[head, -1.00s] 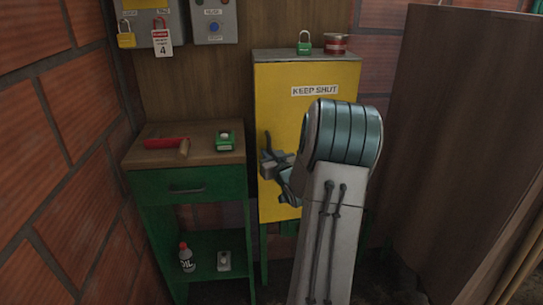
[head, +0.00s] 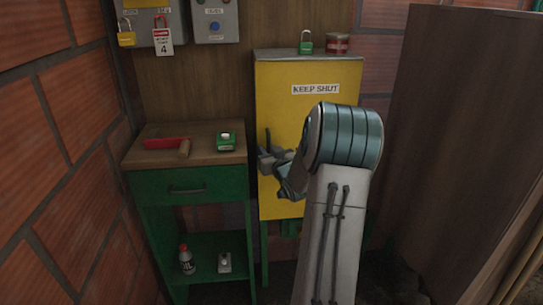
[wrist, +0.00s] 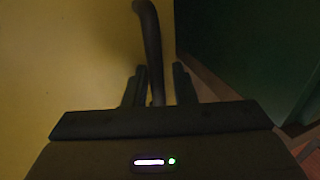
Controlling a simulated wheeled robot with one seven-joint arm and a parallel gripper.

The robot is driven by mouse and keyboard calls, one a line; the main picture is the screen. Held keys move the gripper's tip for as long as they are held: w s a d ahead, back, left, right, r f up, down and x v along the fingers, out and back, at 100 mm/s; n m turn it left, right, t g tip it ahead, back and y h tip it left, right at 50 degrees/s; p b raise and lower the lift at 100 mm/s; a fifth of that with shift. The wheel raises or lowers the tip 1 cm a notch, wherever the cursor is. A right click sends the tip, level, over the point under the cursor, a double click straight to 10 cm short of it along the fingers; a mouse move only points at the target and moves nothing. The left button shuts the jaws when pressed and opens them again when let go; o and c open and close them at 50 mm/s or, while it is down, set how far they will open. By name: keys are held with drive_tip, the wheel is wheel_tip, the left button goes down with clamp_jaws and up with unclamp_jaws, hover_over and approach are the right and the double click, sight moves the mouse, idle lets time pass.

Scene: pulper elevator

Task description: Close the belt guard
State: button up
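The belt guard (head: 312,75) is a yellow panel labelled KEEP SHUT on the front of a grey-topped cabinet. It looks flush or nearly flush with the cabinet; my arm hides part of its right side. My gripper (head: 268,158) is at the guard's left edge, about mid-height. In the wrist view, the guard (wrist: 70,60) fills the left side. A dark curved handle (wrist: 150,40) runs down between the two fingers of my gripper (wrist: 158,88). The fingers stand apart on either side of the handle, with a narrow gap visible, clearest on the right.
A green workbench (head: 190,187) with a wooden top stands left of the guard, close to my gripper. A green padlock (head: 305,43) and a tin (head: 338,43) stand on the cabinet. A brown panel (head: 455,130) leans at right.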

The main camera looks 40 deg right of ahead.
drive_tip(key=shift+s+d, duration=0.2)
drive_tip(key=shift+s, duration=0.2)
drive_tip(key=v, duration=1.3)
drive_tip(key=shift+a, duration=0.3)
drive_tip(key=a+r+g+p, duration=0.7)
drive_tip(key=a+r+p, duration=0.15)
drive_tip(key=a, duration=0.45)
drive_tip(key=s+a+r+n+g+y+p, duration=0.1)
drive_tip(key=s+a+r+g+y+p, duration=0.1)
drive_tip(key=s+a, duration=0.6)
drive_tip(key=s+a+r+n+g+y+p, duration=0.1)
drive_tip(key=s+a+r+g+p, duration=0.4)
drive_tip(key=s+a, duration=0.3)
drive_tip(key=shift+s+a+g+y+p, duration=0.2)
drive_tip(key=shift+s+g+y+p, duration=0.2)
drive_tip(key=shift+s+p, duration=0.45)
